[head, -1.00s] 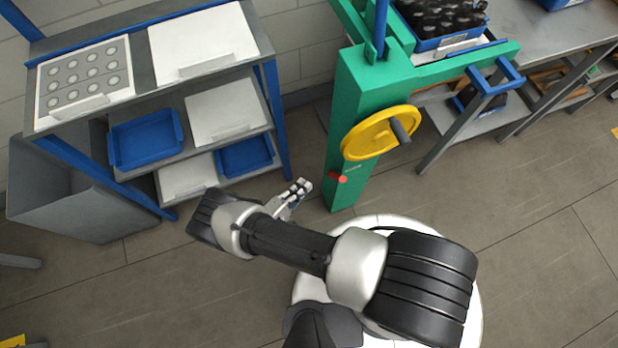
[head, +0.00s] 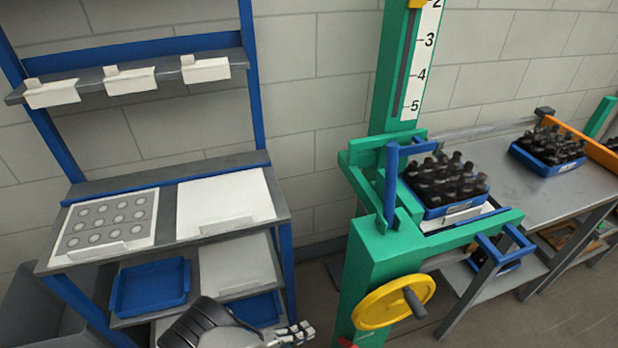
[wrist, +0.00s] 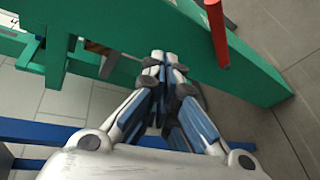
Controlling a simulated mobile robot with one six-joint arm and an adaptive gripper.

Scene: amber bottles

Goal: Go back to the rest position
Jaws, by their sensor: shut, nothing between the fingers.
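My gripper (head: 297,333) shows at the bottom edge of the head view, low in front of the shelf rack and left of the green stand. Most of my arm is below that view. In the wrist view my gripper (wrist: 165,62) has its fingers together with nothing between them. The fingertips point toward the green stand's post (wrist: 225,60); I cannot tell how wide the gap is.
The rack's blue upright (head: 287,265) stands close behind my gripper. The yellow handwheel (head: 393,301) is to its right. Blue crates of amber bottles (head: 445,182) stand at right. A sheet with grey circles (head: 105,222) and a blue bin (head: 150,287) are on the rack.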

